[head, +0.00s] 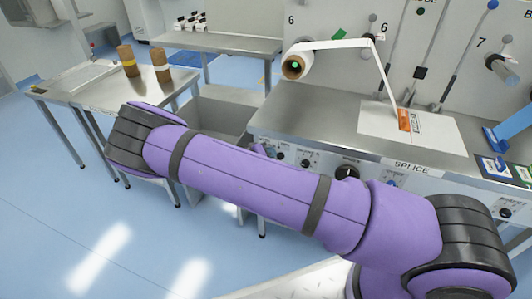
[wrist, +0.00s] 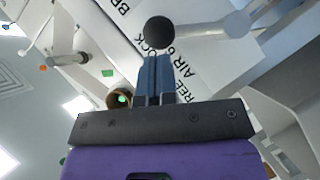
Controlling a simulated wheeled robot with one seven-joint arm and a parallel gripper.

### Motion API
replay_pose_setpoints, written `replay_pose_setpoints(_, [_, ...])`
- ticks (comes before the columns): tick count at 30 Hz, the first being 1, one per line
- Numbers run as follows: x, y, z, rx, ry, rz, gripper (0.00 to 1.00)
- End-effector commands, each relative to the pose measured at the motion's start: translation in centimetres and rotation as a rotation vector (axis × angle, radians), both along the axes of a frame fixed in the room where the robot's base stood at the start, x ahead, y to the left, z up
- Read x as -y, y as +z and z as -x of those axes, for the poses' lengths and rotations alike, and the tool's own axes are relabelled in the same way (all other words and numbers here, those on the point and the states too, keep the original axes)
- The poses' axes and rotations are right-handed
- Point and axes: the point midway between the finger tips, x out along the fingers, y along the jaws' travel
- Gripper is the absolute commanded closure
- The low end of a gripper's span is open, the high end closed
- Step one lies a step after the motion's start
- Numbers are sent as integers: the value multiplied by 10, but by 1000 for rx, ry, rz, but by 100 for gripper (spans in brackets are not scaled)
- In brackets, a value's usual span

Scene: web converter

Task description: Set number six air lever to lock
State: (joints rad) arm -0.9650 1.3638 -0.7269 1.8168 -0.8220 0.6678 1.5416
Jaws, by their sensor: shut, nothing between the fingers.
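In the wrist view, a lever with a dark round knob (wrist: 158,32) and a grey shaft (wrist: 208,32) runs right to a round hub. The white panel behind it has tilted lettering (wrist: 188,58) reading "AIR 6", "FREE" and a partly covered "LOCK". My gripper (wrist: 156,58) is shut and empty, its blue-grey fingers pointing at the knob. The fingertips appear just below the knob; I cannot tell if they touch it. In the head view my purple arm crosses the front of the machine, and neither my gripper nor this lever can be made out.
A steel counter (head: 330,110) with a front edge marked "SPLICE" runs along the machine. A paper roll (head: 297,65) sits on spindle 6, its web reaching a white sheet (head: 440,132). A side table (head: 95,90) with two brown rolls stands at left. Blue floor (head: 60,220) is open at lower left.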

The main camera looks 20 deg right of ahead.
Motion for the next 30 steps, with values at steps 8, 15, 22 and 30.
replay_pose_setpoints(8, [6, -1, 4, -4, 1, 6, 100])
replay_pose_setpoints(15, [7, -2, 6, -5, 0, 7, 100])
replay_pose_setpoints(22, [8, -2, 6, -6, -1, 7, 100])
replay_pose_setpoints(30, [4, 3, 0, -4, -2, 4, 100])
